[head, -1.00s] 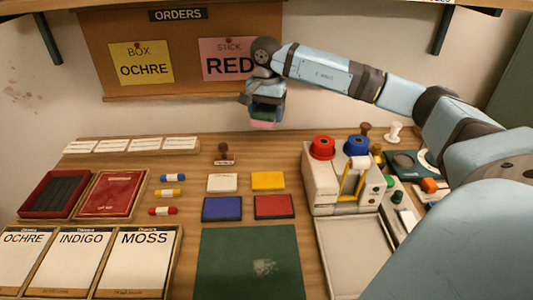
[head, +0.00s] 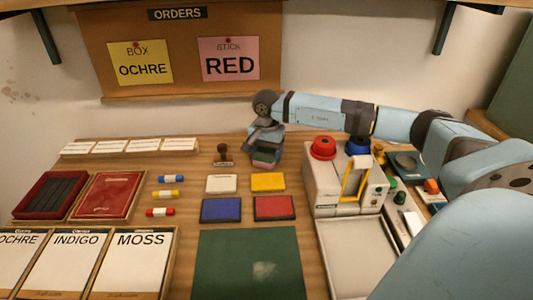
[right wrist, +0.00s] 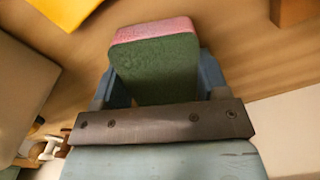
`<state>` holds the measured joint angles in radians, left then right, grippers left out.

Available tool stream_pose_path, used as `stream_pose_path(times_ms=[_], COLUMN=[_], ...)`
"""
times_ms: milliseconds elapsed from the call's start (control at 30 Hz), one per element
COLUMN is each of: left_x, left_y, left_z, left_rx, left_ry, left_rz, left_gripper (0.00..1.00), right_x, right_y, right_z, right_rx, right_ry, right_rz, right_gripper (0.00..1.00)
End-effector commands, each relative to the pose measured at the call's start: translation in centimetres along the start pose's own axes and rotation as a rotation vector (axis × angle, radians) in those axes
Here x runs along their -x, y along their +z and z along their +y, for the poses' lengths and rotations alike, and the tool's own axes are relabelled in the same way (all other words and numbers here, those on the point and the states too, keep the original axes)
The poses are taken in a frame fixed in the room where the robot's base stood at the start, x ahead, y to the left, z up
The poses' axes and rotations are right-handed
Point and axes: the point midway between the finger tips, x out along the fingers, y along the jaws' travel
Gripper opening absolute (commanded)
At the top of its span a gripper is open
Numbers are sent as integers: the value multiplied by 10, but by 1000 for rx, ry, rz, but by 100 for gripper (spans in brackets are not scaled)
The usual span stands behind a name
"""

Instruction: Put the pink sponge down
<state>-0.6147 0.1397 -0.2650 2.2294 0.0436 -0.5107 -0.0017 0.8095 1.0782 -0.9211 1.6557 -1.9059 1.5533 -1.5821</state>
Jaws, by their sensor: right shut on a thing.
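The pink sponge (right wrist: 155,65) has a green body and a pink layer along one edge. My right gripper (right wrist: 158,82) is shut on it, with one blue finger at each side. In the head view my right gripper (head: 266,150) is low over the back part of the table, and the sponge's pink edge (head: 264,164) shows beneath it. It is just behind the yellow pad (head: 268,182) and right of a wooden stamp (head: 223,155). I cannot tell whether the sponge touches the table. My left gripper is not in view.
The white machine (head: 345,190) with red and blue knobs stands close on the right. White, blue (head: 221,210) and red (head: 274,208) pads lie in front, with a green mat (head: 245,265) nearer.

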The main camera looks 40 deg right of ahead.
Motion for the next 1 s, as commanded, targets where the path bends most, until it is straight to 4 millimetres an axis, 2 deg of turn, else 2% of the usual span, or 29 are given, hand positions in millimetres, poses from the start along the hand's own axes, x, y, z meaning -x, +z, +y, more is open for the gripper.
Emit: stream_pose_path(times_ms=[200,233,333,567,700,867,1000], left_x=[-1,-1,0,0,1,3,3], left_y=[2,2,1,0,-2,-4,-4], left_z=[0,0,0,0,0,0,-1], left_rx=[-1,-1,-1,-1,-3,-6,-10], left_ry=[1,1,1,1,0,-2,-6], left_rz=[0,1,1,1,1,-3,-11], left_gripper=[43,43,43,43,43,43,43], right_x=[-4,-3,-2,-2,5,31,63], right_y=[0,0,0,0,0,-1,-1], right_z=[0,0,0,0,0,0,-1], right_rx=[0,0,0,0,0,-1,-1], right_ry=[0,0,0,0,-2,-3,-4], right_rz=[0,0,0,0,1,3,2], right_gripper=[46,70,93,93,93,93,93])
